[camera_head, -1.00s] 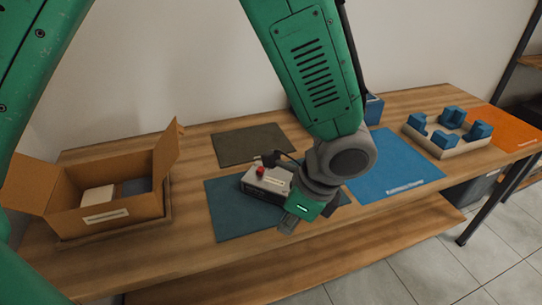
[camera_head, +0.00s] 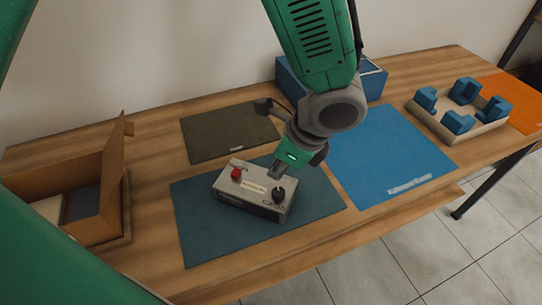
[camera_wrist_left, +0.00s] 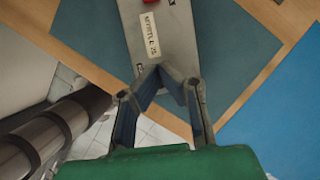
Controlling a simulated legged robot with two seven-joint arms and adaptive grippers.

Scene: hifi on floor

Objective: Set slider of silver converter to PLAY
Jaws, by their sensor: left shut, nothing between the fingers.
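The silver converter (camera_head: 255,205) is a grey box lying on the dark teal mat (camera_head: 205,235). Its top carries a red button (camera_head: 236,174), a pale label (camera_head: 254,186) and a black knob (camera_head: 279,195). I cannot make out a slider or its setting. My left gripper (camera_head: 274,174) is shut and empty, its tips over the far right part of the converter, close to the knob. In the left wrist view the shut fingers (camera_wrist_left: 171,68) overlap the converter (camera_wrist_left: 178,35) and hide its knob end; contact cannot be told. My right gripper is not in view.
An open cardboard box (camera_head: 92,205) stands at the left. A dark mat (camera_head: 225,137) lies behind, a blue mat (camera_head: 385,155) to the right. A blue bin (camera_head: 290,80) is at the back. A pale tray (camera_head: 470,130) holds several blue blocks. The table's front edge is near the converter.

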